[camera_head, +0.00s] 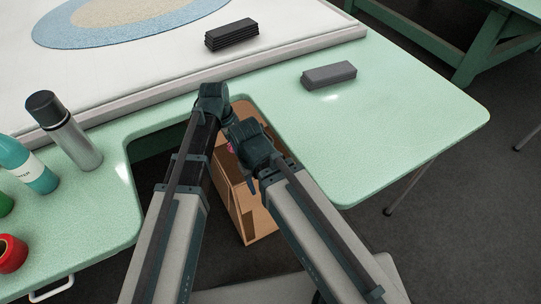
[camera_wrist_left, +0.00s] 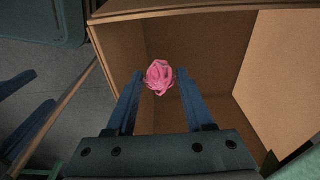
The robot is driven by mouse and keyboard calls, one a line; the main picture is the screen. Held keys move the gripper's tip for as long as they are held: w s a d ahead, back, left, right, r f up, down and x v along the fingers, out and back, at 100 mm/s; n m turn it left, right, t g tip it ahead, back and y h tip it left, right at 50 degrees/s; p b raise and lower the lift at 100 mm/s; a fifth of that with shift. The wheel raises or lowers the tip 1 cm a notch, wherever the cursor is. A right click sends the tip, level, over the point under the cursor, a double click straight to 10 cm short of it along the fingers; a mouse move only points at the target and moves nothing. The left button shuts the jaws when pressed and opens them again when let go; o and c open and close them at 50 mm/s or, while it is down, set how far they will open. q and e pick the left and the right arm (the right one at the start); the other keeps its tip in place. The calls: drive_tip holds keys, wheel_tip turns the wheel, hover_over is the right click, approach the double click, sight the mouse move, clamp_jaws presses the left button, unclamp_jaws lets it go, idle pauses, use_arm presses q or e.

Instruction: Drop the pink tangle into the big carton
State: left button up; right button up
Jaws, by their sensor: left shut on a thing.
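The pink tangle (camera_wrist_left: 160,77) is a small bundle of looped pink yarn. My left gripper (camera_wrist_left: 159,82) is shut on it, with a blue finger at each side. In the wrist view they are over the open big carton (camera_wrist_left: 203,42), whose brown inner walls and floor show beyond the tangle. In the head view the carton (camera_head: 258,222) stands in the table's cutout, partly hidden by my arms. Only a speck of the tangle (camera_head: 230,148) shows there, and my left gripper is mostly hidden. My right gripper's fingers cannot be made out clearly.
The green table (camera_head: 420,115) surrounds the cutout. A grey block (camera_head: 328,76) lies on its right part. A flask (camera_head: 65,132), a teal bottle (camera_head: 27,165) and a red spool (camera_head: 11,253) stand at left.

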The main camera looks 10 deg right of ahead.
use_arm(q)
wheel_tip(320, 180, down, 6)
drive_tip(key=b, duration=0.5)
drive_tip(key=shift+r, duration=0.15)
drive_tip(key=o, duration=1.4)
drive_tip(key=shift+c, duration=0.2)
drive_tip(key=r+p, duration=0.4)
drive_tip(key=a+r+p, duration=0.1)
drive_tip(key=r+p, duration=0.8)
drive_tip(key=shift+s+a+r+p, duration=0.25)
drive_tip(key=shift+a+r+p, duration=0.05)
drive_tip(key=shift+r, duration=0.1)
drive_tip(key=shift+s+a, duration=0.1)
